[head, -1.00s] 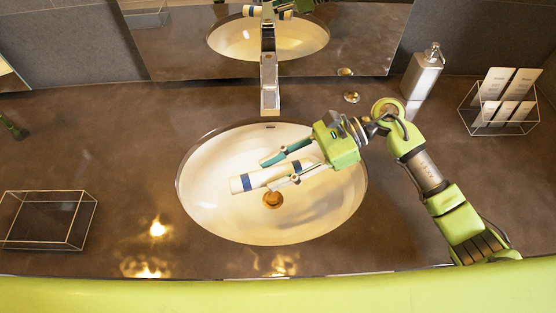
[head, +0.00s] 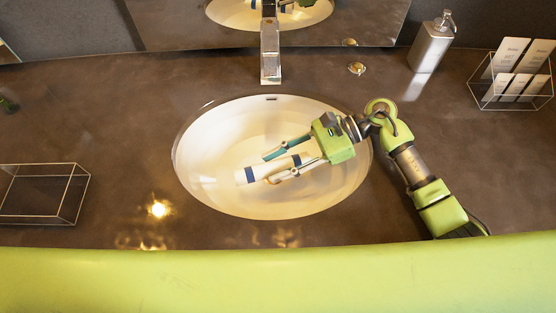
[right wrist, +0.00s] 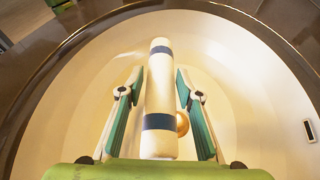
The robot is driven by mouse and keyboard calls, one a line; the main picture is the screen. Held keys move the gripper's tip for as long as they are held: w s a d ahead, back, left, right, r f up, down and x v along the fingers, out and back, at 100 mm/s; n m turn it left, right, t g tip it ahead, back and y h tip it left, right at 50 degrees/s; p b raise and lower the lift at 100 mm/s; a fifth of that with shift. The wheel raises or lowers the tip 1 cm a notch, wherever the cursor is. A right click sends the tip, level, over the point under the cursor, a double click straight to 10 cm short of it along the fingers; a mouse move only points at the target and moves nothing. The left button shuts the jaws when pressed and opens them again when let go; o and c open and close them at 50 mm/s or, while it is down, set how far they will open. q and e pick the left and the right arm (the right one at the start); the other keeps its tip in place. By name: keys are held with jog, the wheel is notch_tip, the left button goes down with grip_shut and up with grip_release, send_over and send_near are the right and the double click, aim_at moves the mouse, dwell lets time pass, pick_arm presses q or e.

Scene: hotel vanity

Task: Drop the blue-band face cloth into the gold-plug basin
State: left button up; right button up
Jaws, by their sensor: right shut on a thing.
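The face cloth is a white roll with blue bands (head: 248,175), held over the white oval basin (head: 205,180). In the right wrist view the cloth (right wrist: 160,90) lies lengthwise between the fingers, with a blue band near each end. My right gripper (head: 274,168) reaches in from the right and is shut on the cloth. The basin also fills most of the right wrist view (right wrist: 255,110). The gold plug (right wrist: 182,123) shows there partly behind the cloth; in the head view it is hidden by the gripper and cloth. My left gripper is not in view.
A chrome faucet (head: 270,55) stands behind the basin. A soap dispenser (head: 430,42) and a wire holder with cards (head: 512,80) stand at the back right. An empty wire tray (head: 42,193) is at the left. The counter between tray and basin is clear.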

jog(key=o, duration=1.1)
jog(key=v, duration=1.2)
jog(key=shift+r, duration=0.15)
